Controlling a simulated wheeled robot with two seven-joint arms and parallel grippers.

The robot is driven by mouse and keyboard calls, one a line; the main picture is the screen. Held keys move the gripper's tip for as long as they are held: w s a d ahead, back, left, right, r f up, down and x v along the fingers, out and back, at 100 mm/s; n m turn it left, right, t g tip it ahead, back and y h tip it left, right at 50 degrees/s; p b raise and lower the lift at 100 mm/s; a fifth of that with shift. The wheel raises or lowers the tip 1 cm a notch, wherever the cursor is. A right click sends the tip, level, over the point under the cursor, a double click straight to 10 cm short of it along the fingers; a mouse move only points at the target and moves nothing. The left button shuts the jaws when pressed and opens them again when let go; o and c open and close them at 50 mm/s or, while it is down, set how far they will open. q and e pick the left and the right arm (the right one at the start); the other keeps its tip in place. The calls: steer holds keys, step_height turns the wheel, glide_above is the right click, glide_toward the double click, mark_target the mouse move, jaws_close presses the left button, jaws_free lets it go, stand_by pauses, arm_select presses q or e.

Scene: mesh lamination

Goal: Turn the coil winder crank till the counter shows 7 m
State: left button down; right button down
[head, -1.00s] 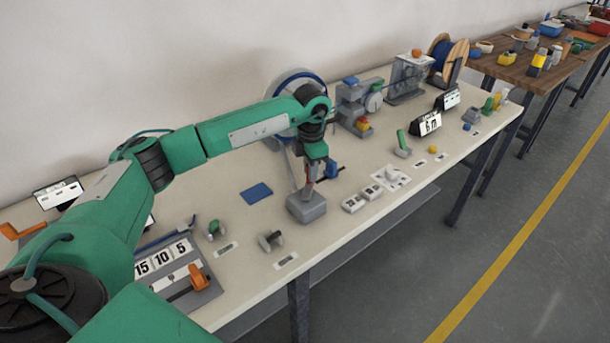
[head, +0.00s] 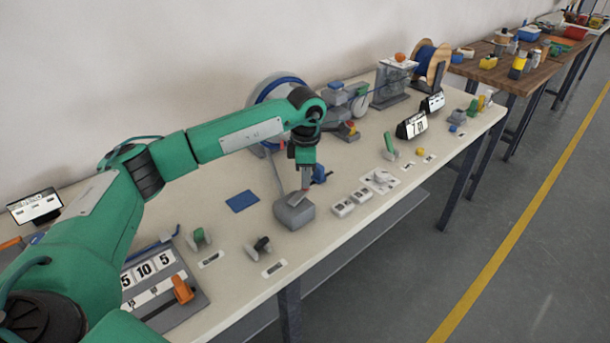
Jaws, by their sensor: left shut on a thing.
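The coil winder's large wheel (head: 262,92), with a blue rim band, stands near the wall, partly behind my left arm. A grey block (head: 294,212) stands in front of it on the bench. My left gripper (head: 303,184) points down just above this block, beside the wheel. It is shut on the crank handle, which its fingers mostly hide. A blue part (head: 320,174) shows just right of the fingers. The black counter display (head: 412,126) on the bench reads 7 m, in small print. My right gripper is out of view.
A blue mat (head: 242,201) lies left of the block. Two white blocks (head: 351,203) and several small fixtures line the front edge. A number board (head: 150,290) with an orange handle is at the lower left. A blue cable spool (head: 430,60) stands at the back.

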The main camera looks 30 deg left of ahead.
arm_select(q)
steer(key=c, duration=1.3)
jaws_free()
steer(key=shift+r, duration=0.3)
step_height(320, 180, up, 13)
steer(key=b, duration=0.1)
steer(key=shift+r+b, duration=0.15)
steer(key=shift+b, duration=0.2)
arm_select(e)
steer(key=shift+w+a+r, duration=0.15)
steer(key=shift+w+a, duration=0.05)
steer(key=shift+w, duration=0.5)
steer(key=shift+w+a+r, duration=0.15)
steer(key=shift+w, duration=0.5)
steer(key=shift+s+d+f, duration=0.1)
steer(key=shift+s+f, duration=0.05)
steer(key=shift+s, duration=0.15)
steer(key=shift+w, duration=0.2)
